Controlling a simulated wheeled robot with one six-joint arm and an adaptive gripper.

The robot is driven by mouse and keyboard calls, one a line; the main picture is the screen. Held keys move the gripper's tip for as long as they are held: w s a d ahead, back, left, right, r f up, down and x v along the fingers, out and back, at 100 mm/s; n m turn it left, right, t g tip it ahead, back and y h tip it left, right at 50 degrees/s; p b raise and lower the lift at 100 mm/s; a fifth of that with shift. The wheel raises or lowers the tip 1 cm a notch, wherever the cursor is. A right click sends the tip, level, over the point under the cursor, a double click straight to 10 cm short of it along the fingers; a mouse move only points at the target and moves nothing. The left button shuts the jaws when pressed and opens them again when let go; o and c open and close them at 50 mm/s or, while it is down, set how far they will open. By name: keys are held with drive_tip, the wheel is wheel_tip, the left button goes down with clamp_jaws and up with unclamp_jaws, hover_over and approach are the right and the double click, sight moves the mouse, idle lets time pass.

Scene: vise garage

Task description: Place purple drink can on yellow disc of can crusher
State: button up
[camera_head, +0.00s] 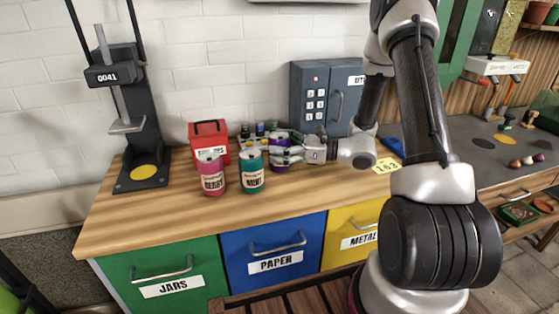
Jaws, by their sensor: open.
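The purple drink can (279,142) stands on the wooden counter, partly hidden by my gripper. My gripper (285,152) reaches in from the right, its fingers at the can's sides. The fingers are open; I cannot tell whether they touch the can. The can crusher (134,92) is a black press labelled 0041 at the counter's left end. Its yellow disc (144,172) lies bare on the base, under the raised press plate.
A pink can (211,175) and a teal can (251,172) stand left of the purple can. A red box (208,133) and small bottles (259,129) are behind them. A grey keypad safe (322,95) stands at the back. The counter is clear between crusher and pink can.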

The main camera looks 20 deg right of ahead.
drive_tip(key=c, duration=0.9)
